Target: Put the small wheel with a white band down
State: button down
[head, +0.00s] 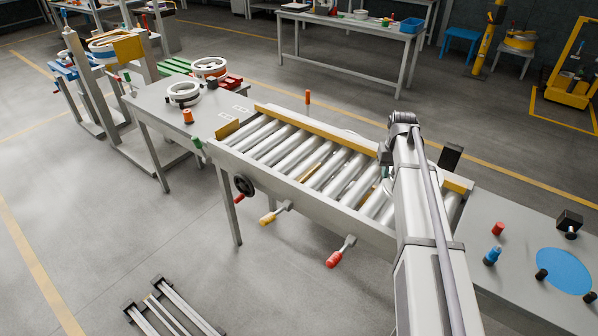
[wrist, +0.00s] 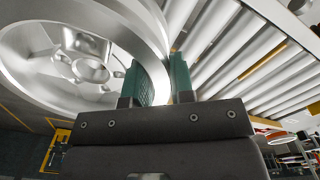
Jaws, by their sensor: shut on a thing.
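In the wrist view a silver wheel (wrist: 85,70) with a pale outer rim fills the upper left. Its spoked face and hub show, and its left part is cut off by the picture edge. My gripper (wrist: 167,75) has two green finger pads shut on the wheel's rim, one pad on each side of its wall. The wheel is beside the roller conveyor (wrist: 245,50); I cannot tell whether it touches the rollers. In the head view the gripper and wheel are mostly hidden behind my arm, over the right end of the conveyor (head: 300,195).
A right-hand table (head: 500,270) has a blue disc (head: 564,271) and several pegs. Levers with red (head: 335,258) and yellow (head: 268,219) grips stick out in front.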

jog(key=shift+a, duration=0.3)
jog(key=shift+d+f, duration=0.1)
jog(key=shift+f, duration=0.2)
notch_tip(320, 180, down, 10)
jog(key=b, duration=1)
jog(key=c, duration=1)
grip_release()
jog(key=shift+r, duration=0.15)
